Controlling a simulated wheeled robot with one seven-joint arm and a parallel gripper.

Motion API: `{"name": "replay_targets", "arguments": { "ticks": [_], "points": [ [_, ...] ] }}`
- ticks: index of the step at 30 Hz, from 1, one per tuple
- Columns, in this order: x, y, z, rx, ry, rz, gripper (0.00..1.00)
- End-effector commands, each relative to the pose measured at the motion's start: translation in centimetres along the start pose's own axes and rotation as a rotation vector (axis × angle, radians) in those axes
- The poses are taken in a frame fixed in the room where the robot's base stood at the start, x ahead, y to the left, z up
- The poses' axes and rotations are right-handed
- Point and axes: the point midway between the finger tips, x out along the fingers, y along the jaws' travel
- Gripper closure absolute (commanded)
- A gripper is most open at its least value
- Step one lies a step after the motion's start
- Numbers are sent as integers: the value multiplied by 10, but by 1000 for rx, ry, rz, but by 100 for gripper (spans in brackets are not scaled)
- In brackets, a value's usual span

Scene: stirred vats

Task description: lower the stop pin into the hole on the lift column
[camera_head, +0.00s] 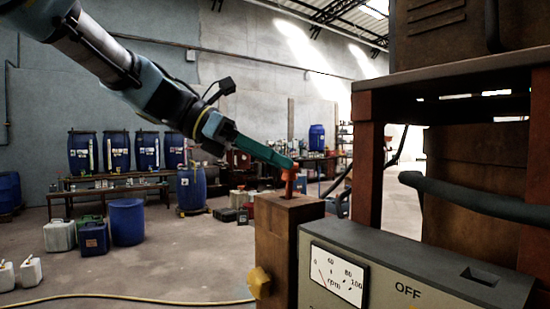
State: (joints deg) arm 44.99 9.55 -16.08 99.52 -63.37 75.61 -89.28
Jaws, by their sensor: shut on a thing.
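The lift column (279,250) is a brown, square upright post right of centre, with a yellow knob (260,282) on its side. My gripper (291,165) has long teal fingers reaching in from the upper left, with the tips above the column's top. It is shut on the orange stop pin (289,183), which hangs down below the fingertips. The pin's lower end is at or just above the column's top face. I cannot tell whether it is in the hole; the hole itself is not clear at this size.
A grey control box (420,285) with an rpm dial (337,276) and an OFF label stands right of the column. A rusty frame (368,165) and a dark pipe (470,200) are close on the right. Blue drums (127,221) and canisters stand far left; floor between is open.

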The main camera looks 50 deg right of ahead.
Motion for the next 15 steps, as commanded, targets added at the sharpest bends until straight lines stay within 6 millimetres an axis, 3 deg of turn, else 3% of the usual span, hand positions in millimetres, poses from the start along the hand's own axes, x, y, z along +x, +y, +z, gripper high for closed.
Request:
{"name": "replay_targets", "arguments": {
  "ticks": [15],
  "points": [
    [5, 2, -9, -1, 0, 0, 100]
  ]
}}
